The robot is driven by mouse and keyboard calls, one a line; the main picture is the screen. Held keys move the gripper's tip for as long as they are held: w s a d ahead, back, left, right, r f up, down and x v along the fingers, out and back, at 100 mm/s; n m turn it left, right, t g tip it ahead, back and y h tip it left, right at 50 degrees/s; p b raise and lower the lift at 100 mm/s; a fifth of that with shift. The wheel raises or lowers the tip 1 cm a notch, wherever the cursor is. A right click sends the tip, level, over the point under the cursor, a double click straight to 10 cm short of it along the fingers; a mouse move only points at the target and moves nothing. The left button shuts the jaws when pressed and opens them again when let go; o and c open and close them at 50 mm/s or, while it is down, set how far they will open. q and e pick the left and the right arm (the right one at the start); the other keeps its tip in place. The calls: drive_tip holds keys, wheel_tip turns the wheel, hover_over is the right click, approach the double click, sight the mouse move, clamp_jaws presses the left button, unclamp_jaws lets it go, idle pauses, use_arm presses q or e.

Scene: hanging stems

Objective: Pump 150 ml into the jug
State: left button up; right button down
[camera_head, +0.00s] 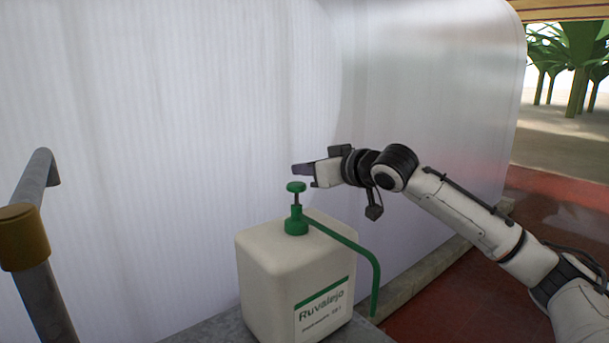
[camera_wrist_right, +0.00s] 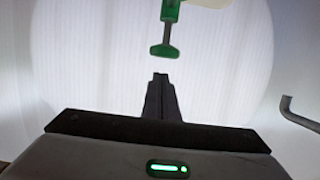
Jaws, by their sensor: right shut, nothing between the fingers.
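A white canister (camera_head: 275,270) labelled "Ruvaløjo" stands on a grey surface. On its top is a green pump with a round head (camera_head: 296,187) raised on a thin stem, and a green spout tube (camera_head: 360,254) that bends down at the right. My right gripper (camera_head: 303,169) is shut and empty, just above the pump head and apart from it. In the right wrist view the shut fingers (camera_wrist_right: 160,82) point at the green pump head (camera_wrist_right: 164,51), with a small gap between. No jug shows in either view. My left gripper is not in view.
A pale ribbed wall (camera_head: 180,110) stands close behind the canister. A grey metal rail (camera_head: 40,180) with a brown-yellow collar (camera_head: 22,237) is at the left. Reddish floor (camera_head: 460,290) lies open at the right. The grey surface (camera_head: 215,330) under the canister is narrow.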

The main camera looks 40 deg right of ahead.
sight(298, 193)
drive_tip(key=shift+f, duration=0.85)
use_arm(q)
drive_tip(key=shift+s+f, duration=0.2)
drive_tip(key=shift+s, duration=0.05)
use_arm(e)
drive_tip(key=shift+f, duration=0.15)
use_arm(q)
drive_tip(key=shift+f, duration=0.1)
